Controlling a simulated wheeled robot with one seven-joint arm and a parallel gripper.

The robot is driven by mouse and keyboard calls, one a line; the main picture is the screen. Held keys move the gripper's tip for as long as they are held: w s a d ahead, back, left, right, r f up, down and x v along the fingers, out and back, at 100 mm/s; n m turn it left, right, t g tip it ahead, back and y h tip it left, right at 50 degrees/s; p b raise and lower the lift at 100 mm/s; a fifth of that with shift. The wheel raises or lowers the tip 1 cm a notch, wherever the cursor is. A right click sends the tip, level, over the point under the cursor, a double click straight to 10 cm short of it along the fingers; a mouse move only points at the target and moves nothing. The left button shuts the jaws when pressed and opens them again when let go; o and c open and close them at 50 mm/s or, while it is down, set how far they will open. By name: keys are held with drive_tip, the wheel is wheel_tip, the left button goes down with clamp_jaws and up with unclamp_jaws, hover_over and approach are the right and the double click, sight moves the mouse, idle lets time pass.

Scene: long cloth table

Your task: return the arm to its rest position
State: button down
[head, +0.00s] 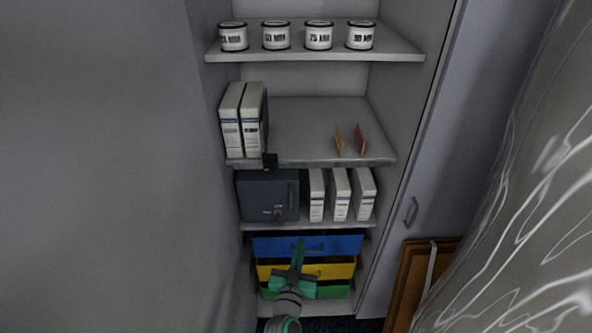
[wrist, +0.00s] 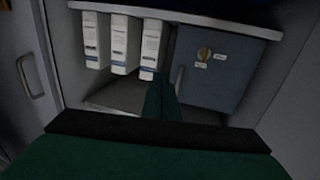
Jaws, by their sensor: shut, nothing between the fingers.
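My gripper (head: 299,248) is green and dark, in front of the lower part of an open cabinet in the head view. Its fingers are together and empty, pointing up the picture, over the blue drawer (head: 338,243) and the yellow drawer (head: 341,269). In the wrist view the shut fingers (wrist: 160,96) overlap the shelf edge near the white binders (wrist: 122,42) and the dark blue safe (wrist: 215,78). Whether they touch anything cannot be told. My arm comes up from the bottom of the head view.
The safe (head: 262,197) and several binders (head: 340,193) fill the shelf above the drawers. Higher shelves hold two binders (head: 243,120), two small cards (head: 361,141) and several labelled tins (head: 318,36). A cabinet door (head: 432,170) stands at right, beside wooden frames (head: 408,285).

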drive_tip(key=s+f+m+h, duration=0.1)
drive_tip(key=s+f+m, duration=0.15)
drive_tip(key=s, duration=1.85)
drive_tip(key=s+a+r+n+g+y, duration=0.1)
drive_tip(key=s+r+n+y, duration=0.1)
drive_tip(key=s, duration=0.9)
drive_tip(key=s+a+r+n+g+y, duration=0.1)
drive_tip(key=s+r+n+y, duration=0.1)
drive_tip(key=s, duration=0.9)
drive_tip(key=shift+s+r+n, duration=0.2)
drive_tip(key=shift+s+n, duration=0.15)
drive_tip(key=shift+s, duration=0.05)
drive_tip(key=shift+a, duration=0.1)
drive_tip(key=c, duration=2)
unclamp_jaws()
drive_tip(key=shift+w, duration=0.1)
